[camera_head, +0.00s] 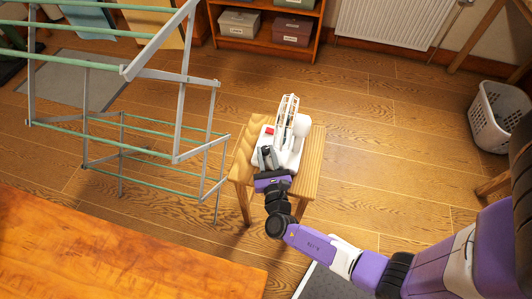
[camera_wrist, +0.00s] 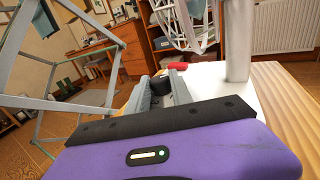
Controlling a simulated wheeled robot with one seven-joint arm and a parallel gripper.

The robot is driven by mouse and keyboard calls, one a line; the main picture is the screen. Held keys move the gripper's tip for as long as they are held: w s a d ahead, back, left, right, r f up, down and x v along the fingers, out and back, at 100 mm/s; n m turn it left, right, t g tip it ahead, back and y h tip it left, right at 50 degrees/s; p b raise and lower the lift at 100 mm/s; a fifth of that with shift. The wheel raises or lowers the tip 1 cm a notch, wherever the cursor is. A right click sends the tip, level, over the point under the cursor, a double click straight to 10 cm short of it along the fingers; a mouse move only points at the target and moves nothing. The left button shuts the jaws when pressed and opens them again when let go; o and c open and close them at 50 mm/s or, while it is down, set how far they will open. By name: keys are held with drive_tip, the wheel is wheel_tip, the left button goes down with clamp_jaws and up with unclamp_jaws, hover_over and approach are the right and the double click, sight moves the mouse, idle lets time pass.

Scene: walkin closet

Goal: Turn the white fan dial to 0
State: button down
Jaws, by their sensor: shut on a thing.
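The white fan (camera_head: 287,140) stands on a small wooden stool in the middle of the head view, with a caged head and a white base. In the wrist view its white base (camera_wrist: 245,93) and post fill the right side, with a red part (camera_wrist: 181,66) on the base. My gripper (camera_head: 267,158) is at the front left of the base. In the wrist view my gripper (camera_wrist: 160,88) is shut on a black dial (camera_wrist: 160,84) between its grey fingers. The dial's markings and pointer are hidden.
The wooden stool (camera_head: 306,170) has little bare room around the fan. A drying rack (camera_head: 180,120) stands close on the left. A wooden table (camera_head: 120,250) is at the front left. A white laundry basket (camera_head: 497,118) stands at the right; floor between is clear.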

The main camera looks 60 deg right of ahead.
drive_tip(key=c, duration=1.1)
unclamp_jaws()
drive_tip(key=shift+c, duration=0.2)
drive_tip(key=shift+v, duration=3.9)
